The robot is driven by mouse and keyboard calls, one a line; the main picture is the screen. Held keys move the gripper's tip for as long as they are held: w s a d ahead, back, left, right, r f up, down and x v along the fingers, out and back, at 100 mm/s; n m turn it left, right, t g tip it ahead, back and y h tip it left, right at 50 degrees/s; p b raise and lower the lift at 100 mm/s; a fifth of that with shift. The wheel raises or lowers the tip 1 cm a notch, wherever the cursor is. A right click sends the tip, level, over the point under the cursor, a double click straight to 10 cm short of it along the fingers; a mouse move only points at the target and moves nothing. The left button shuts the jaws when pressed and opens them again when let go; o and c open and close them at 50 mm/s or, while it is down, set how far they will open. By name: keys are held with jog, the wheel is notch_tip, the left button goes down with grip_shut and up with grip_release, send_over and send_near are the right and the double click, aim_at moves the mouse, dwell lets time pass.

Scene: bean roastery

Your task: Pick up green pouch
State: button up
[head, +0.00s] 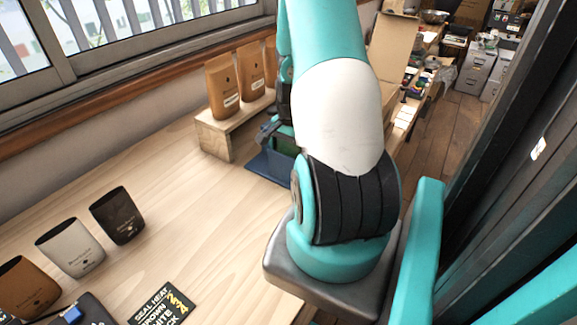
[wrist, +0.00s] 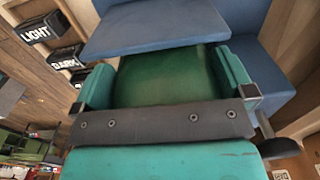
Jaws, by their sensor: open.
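The green pouch (wrist: 160,78) shows in the wrist view between the two teal fingers of my gripper (wrist: 166,82). The jaws are open on either side of it; I cannot tell whether either finger touches it. A blue slab-like surface hides the pouch's upper part in that view. In the head view my gripper (head: 273,133) is low over the blue mat (head: 266,169), beside the wooden riser. My arm hides much of that spot, and the pouch cannot be made out clearly there.
Brown pouches (head: 222,88) stand on the wooden riser (head: 213,138). Black (head: 118,216), white (head: 71,248) and brown (head: 27,288) pouches stand on the table at left. A black printed card (head: 161,304) lies in front. Boxes marked LIGHT (wrist: 34,33) and DARK (wrist: 64,60) show at left. The table's middle is clear.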

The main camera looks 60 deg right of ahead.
jog(key=c, duration=0.8)
jog(key=shift+c, duration=0.2)
jog(key=shift+r, duration=0.15)
